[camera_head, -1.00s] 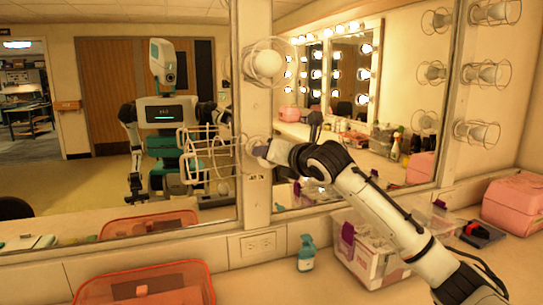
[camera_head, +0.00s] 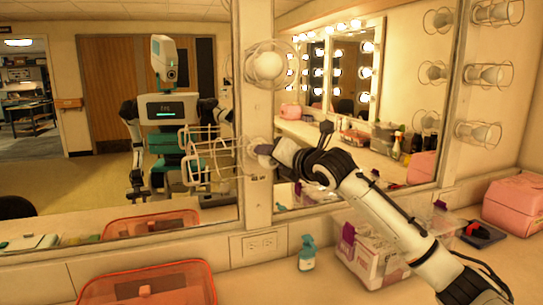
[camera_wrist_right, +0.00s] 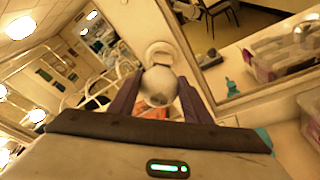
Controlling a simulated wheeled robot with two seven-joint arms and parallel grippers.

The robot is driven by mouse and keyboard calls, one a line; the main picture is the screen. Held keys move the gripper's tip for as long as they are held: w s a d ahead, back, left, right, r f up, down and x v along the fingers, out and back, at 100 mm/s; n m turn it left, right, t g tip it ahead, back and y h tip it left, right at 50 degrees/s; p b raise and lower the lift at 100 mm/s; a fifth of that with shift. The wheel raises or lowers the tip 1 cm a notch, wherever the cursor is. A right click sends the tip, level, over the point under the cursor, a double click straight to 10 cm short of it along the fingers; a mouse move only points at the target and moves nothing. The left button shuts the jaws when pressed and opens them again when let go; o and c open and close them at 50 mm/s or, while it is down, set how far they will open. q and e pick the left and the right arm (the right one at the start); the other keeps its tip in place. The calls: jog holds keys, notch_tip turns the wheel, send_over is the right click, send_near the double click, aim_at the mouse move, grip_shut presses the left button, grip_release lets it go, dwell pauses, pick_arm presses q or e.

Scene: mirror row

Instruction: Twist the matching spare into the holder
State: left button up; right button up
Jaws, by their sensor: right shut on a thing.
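My right gripper (camera_head: 266,151) reaches the white post between the mirrors. In the right wrist view its two dark fingers (camera_wrist_right: 158,95) are shut around a round, pale, shiny bulb (camera_wrist_right: 158,87). The holder (camera_wrist_right: 159,53), a pale round socket on the post, shows just beyond the bulb, in line with it. I cannot tell how far the bulb's base sits in the holder. A white wire cage (camera_head: 205,160) stands open to the left of the holder. My left gripper shows only as part of my reflection.
A caged round bulb (camera_head: 267,65) is above on the same post. More caged bulbs (camera_head: 487,75) line the right wall. On the counter stand a red tray (camera_head: 145,285), a teal bottle (camera_head: 307,254), a clear bin (camera_head: 368,262) under my arm and a pink case (camera_head: 515,205).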

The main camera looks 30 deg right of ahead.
jog(key=shift+m+y, duration=0.3)
jog(key=shift+m, duration=0.5)
jog(key=shift+f+m+t, duration=0.2)
jog(key=shift+m+t, duration=0.2)
jog(key=shift+m, duration=0.6)
jog(key=shift+d+r+m+t+y, duration=0.1)
jog(key=shift+m+t+y, duration=0.25)
jog(key=shift+m, duration=0.75)
jog(key=shift+b, duration=0.3)
jog(key=shift+f+m, duration=0.2)
jog(key=shift+m, duration=0.6)
jog(key=o, duration=0.9)
jog(key=shift+r+t, duration=0.1)
jog(key=shift+t, duration=0.15)
jog(key=shift+o, duration=0.2)
